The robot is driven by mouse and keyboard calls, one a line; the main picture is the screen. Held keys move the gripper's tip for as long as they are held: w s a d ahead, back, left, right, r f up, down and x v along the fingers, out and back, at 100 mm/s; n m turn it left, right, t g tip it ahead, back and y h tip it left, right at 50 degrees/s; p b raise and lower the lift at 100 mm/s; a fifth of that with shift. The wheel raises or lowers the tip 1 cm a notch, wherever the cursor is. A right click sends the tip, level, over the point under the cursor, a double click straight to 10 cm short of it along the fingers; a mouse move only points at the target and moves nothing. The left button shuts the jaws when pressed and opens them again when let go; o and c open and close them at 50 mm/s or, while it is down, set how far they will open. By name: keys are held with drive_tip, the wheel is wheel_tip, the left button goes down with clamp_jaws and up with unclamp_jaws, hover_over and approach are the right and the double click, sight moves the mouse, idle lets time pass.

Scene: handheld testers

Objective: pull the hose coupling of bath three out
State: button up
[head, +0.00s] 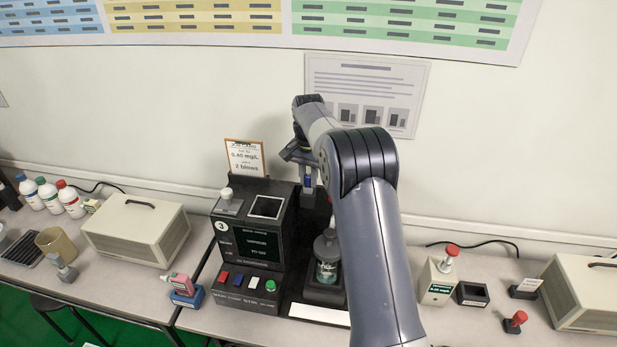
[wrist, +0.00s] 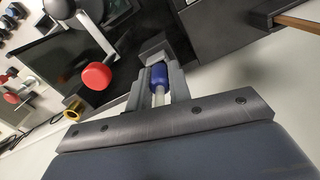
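The bath marked 3 (head: 222,226) is a black console with a dark screen, standing on the bench left of my arm in the head view. The hose coupling appears as a blue collar (wrist: 159,75) on a pale stem in the wrist view; a bit of blue (head: 308,182) shows under my gripper in the head view. My gripper (wrist: 158,70) has a finger against each side of the blue collar and looks shut on it. The collar's far end is hidden by the fingers, so I cannot tell whether it is seated.
A red knob (wrist: 96,75) and a brass ring (wrist: 74,112) are close beside my fingers in the wrist view. A lidded jar (head: 327,255) stands right of the console. A card (head: 245,157) stands behind it. Beige boxes (head: 135,230) flank the bench.

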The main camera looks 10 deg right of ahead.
sight(309, 175)
clamp_jaws()
drive_tip(key=shift+r, duration=0.1)
drive_tip(key=shift+r, duration=2.75)
